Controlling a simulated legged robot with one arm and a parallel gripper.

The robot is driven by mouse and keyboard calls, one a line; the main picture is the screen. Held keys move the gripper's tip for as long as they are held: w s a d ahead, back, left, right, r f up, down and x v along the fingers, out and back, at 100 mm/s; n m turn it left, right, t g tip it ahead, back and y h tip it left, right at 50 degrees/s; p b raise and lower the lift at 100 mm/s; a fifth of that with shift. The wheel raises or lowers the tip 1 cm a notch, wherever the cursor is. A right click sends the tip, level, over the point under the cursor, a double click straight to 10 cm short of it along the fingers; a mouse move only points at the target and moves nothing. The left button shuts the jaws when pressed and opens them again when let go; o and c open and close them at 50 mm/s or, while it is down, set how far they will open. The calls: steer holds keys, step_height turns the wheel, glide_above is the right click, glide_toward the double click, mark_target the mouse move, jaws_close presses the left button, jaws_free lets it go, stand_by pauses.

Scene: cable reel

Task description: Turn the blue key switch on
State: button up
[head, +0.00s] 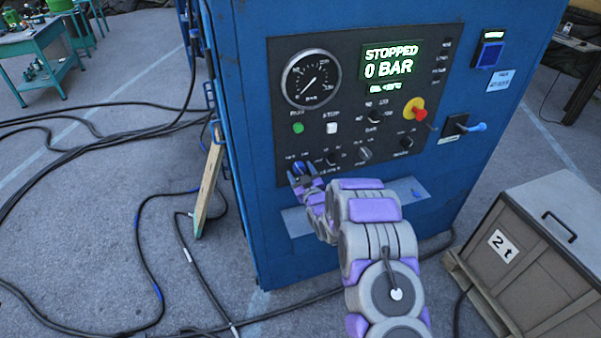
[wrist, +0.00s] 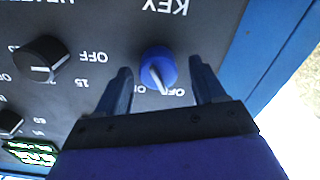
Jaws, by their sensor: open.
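The blue key switch (head: 299,167) is a round blue knob at the lower left of the black control panel. In the wrist view the blue key switch (wrist: 158,68) shows a pale pointer, with ON and OFF marks beside it and KEY lettering above; the view is upside down. The pointer is directed near the OFF mark. My gripper (head: 297,180) is at the knob, just below it in the head view. In the wrist view my gripper (wrist: 160,70) is open, with one finger on each side of the knob. Gaps show between knob and fingers; contact depth is unclear.
The blue cabinet's panel (head: 350,100) carries a gauge, a screen reading STOPPED 0 BAR, buttons and a red stop knob (head: 415,110). A black knob (wrist: 40,58) sits beside the key switch. A crate (head: 540,245) stands at right; cables (head: 150,250) lie on the floor at left.

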steer(key=shift+w+a, duration=0.1)
steer(key=shift+w, duration=0.3)
steer(key=c, duration=1.1)
steer(key=shift+o, duration=0.2)
steer(key=shift+m, duration=0.4)
steer(key=m+p, duration=0.1)
steer(key=m, duration=0.3)
steer(key=shift+m, duration=0.4)
steer(key=m+p, duration=0.1)
steer(key=m, duration=0.5)
steer(key=shift+f, duration=0.15)
steer(key=shift+m, duration=0.3)
